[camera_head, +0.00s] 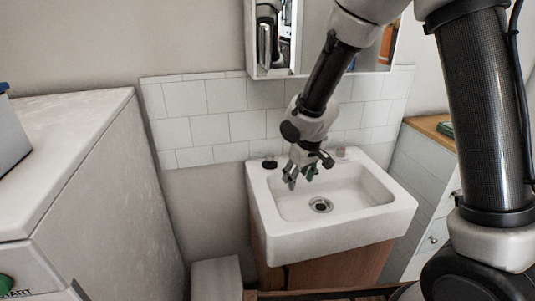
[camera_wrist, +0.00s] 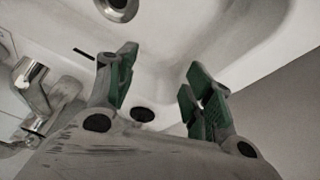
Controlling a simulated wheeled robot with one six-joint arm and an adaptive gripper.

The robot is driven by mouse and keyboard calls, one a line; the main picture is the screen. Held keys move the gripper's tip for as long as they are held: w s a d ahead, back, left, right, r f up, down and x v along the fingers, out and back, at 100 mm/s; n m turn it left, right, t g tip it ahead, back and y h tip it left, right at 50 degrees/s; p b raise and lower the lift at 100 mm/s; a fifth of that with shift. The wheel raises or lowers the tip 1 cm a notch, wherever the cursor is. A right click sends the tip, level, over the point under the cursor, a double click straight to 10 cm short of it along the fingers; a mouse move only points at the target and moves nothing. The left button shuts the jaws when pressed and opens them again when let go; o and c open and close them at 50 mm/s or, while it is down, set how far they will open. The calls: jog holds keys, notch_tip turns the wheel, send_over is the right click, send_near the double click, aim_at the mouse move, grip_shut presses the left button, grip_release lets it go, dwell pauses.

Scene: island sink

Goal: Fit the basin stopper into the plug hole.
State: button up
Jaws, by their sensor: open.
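The white basin (camera_head: 262,215) has a round metal-rimmed plug hole (camera_head: 320,205) in its floor, and the hole shows at the top of the wrist view (camera_wrist: 117,8). A small black round piece (camera_wrist: 143,114), which looks like the stopper, shows between my fingers' bases in the wrist view, apart from both fingers. My gripper (camera_head: 302,178) hangs over the left side of the basin, left of the plug hole. Its green-padded fingers (camera_wrist: 162,62) are spread, with nothing held between them.
A mirror cabinet (camera_head: 285,40) hangs above the tiles. A white-topped unit (camera_head: 75,125) stands at left.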

aim_at(270, 155)
jog(key=shift+m+t+y, duration=0.3)
jog(key=shift+t+y, duration=0.2)
jog(key=shift+t, duration=0.1)
jog(key=w+a, duration=0.2)
jog(key=w, duration=0.1)
jog(key=w+a, duration=0.2)
jog(key=w, duration=0.2)
jog(key=w+a+r, duration=0.1)
jog(key=w+a, duration=0.1)
jog(key=w, duration=0.2)
jog(key=shift+w+a, duration=0.3)
jog(key=shift+w, duration=0.2)
jog(key=shift+w+a, duration=0.25)
jog(key=shift+w, duration=0.25)
jog(key=shift+w+x, duration=0.2)
jog(key=shift+x, duration=0.9)
jog(key=shift+w+a+f, duration=0.2)
jog(key=shift+f, duration=0.15)
jog(key=c, duration=1.1)
